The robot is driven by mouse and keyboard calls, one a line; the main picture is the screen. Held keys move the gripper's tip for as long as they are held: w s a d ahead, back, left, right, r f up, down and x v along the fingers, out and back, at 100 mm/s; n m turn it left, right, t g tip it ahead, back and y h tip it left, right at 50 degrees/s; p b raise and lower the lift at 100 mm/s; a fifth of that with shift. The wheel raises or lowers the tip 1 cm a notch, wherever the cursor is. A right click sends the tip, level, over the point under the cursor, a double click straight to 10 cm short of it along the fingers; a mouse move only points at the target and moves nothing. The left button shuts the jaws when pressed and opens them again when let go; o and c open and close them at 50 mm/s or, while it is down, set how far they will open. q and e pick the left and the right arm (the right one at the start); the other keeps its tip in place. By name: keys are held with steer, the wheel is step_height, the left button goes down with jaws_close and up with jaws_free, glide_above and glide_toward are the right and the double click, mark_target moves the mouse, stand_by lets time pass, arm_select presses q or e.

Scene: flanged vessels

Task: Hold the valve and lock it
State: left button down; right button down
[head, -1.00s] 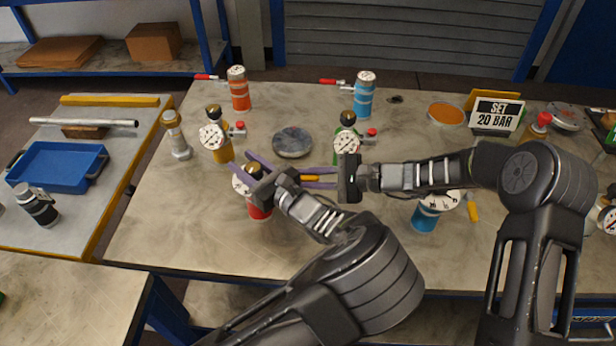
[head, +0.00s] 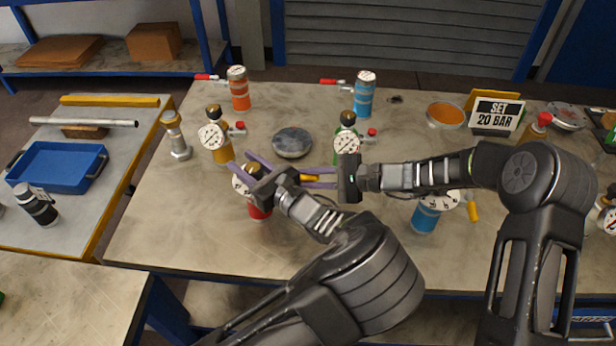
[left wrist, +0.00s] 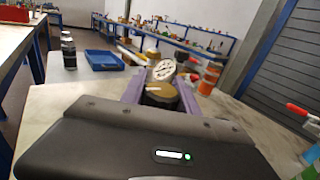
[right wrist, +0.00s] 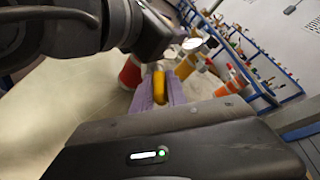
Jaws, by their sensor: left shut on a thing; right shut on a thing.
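A red vessel (head: 259,212) with a white gauge (head: 241,188) stands at the table's left front, partly covered by my left gripper. My left gripper (head: 250,165) has its purple fingers on either side of the vessel's dark, gold-topped cap, and is shut on it. The cap also shows in the left wrist view (left wrist: 160,92). My right gripper (head: 318,178) points left, beside the red vessel, shut on a yellow-handled tool (head: 309,178). The tool shows between the purple fingers in the right wrist view (right wrist: 160,86). Its far end is hidden, so I cannot tell whether it touches the vessel.
A yellow vessel (head: 221,152), a green vessel (head: 342,155) and a grey disc (head: 292,142) stand behind the grippers. A blue vessel (head: 425,217) is right, under my right arm. A sign (head: 496,115) reads "SET 20 BAR". The left front table is clear.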

steer(key=shift+t, duration=0.3)
steer(key=shift+s+m+t+h, duration=0.3)
steer(key=shift+m+t, duration=0.45)
steer(key=shift+s+m+t+h, duration=0.3)
steer(key=shift+m+t, duration=0.45)
steer(key=c, duration=1.3)
jaws_free()
steer(key=v, duration=1.2)
